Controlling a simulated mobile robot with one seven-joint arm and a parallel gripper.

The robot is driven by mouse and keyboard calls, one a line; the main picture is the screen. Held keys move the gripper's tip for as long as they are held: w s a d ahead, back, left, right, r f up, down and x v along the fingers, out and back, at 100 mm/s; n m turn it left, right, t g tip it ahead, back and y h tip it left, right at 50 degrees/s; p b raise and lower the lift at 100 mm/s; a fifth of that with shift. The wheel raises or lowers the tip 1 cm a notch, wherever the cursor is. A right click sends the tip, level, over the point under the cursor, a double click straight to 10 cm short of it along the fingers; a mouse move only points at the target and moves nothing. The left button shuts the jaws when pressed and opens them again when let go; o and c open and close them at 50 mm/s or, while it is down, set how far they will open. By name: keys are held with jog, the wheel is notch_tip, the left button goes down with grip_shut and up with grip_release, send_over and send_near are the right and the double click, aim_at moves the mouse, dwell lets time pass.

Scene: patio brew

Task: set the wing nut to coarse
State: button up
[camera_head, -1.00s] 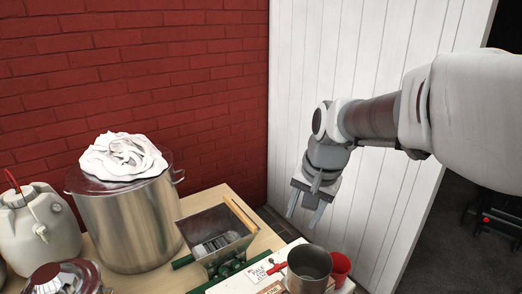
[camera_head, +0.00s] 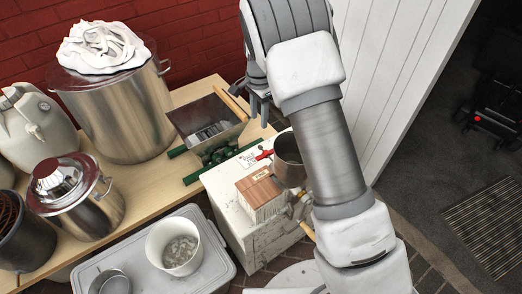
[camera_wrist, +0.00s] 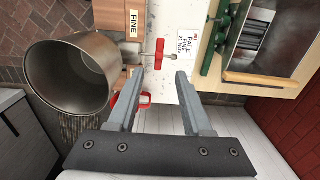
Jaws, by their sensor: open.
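My gripper is open and empty in the wrist view (camera_wrist: 161,80), above the white block (camera_wrist: 160,118). Its fingertips point toward a red T-shaped piece (camera_wrist: 160,55) on a thin rod, which lies just beyond and between them. This may be the wing nut; I cannot tell for sure. The red piece also shows in the head view (camera_head: 264,155). A FINE label (camera_wrist: 134,23) is on the brown box to its left. The green mill (camera_wrist: 218,40) with its metal hopper (camera_head: 207,118) stands beyond. In the head view my gripper (camera_head: 259,103) is partly hidden by my arm.
A metal pot (camera_wrist: 72,75) stands close left of the fingers. A card (camera_wrist: 185,40) reading PALE FINE lies on the white block. A brown box (camera_head: 260,192), a large steel kettle (camera_head: 120,110) and a grey cooler (camera_head: 205,270) stand around. A white panel wall (camera_head: 405,60) rises at right.

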aim_at(259, 157)
notch_tip(259, 157, down, 18)
jog(key=shift+w+a+f+b, duration=0.1)
jog(key=shift+w+f+b, duration=0.05)
jog(key=shift+b, duration=0.2)
jog(key=shift+c, duration=0.3)
grip_shut()
